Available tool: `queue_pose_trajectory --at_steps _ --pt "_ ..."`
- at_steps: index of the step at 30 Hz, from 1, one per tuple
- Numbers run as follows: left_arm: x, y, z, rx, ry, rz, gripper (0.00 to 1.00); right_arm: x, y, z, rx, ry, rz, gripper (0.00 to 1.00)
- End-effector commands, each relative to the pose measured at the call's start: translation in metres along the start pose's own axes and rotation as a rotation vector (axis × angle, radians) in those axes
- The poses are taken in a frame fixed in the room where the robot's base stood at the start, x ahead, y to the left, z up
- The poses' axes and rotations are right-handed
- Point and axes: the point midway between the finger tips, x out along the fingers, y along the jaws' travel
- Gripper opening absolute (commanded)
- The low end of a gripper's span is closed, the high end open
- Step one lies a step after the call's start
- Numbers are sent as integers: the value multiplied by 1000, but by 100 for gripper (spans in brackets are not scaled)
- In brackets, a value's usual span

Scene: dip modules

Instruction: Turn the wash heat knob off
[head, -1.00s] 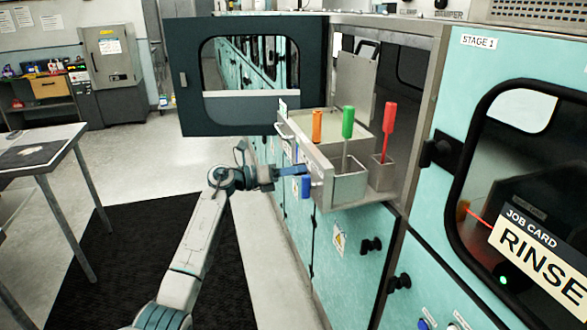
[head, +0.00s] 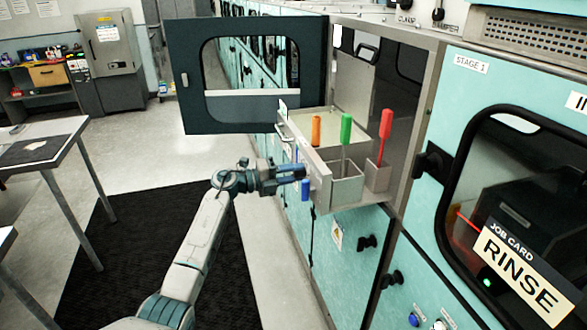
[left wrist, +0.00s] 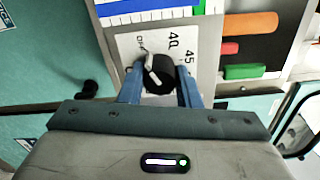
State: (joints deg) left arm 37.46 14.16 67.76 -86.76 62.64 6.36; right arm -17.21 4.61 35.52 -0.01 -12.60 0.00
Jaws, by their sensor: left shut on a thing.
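The wash heat knob (left wrist: 163,74) is a round black knob with a pale pointer, on a white dial plate (left wrist: 128,44) in the left wrist view. The plate reads "OFF", 40 and 45. The pointer is angled to the upper left, roughly toward "OFF"; I cannot tell whether it lines up exactly. My left gripper (left wrist: 160,80) is shut on the knob, a blue finger on either side. In the head view my left gripper (head: 303,181) is at the front of the metal tank, and the knob is hidden there. My right gripper is not in view.
The metal tank (head: 345,190) sticks out of the open bay, with orange, green (head: 346,130) and red (head: 386,125) handles standing in it. The dark-framed door (head: 185,120) stands open to the left. A table (head: 70,150) is far left.

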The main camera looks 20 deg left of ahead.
Motion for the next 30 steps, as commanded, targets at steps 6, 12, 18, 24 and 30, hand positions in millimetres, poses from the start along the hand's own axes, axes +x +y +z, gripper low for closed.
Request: queue_pose_trajectory --at_steps 6,12,18,24,30 --pt "0 0 0 -53 0 1 7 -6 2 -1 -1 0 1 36" --pt "0 1 0 -67 0 1 7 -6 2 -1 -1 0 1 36" --pt "0 1 0 -67 0 1 7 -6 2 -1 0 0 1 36" --pt "0 1 0 -67 0 1 52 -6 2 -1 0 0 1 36" --pt "0 0 0 -65 0 0 52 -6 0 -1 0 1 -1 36"
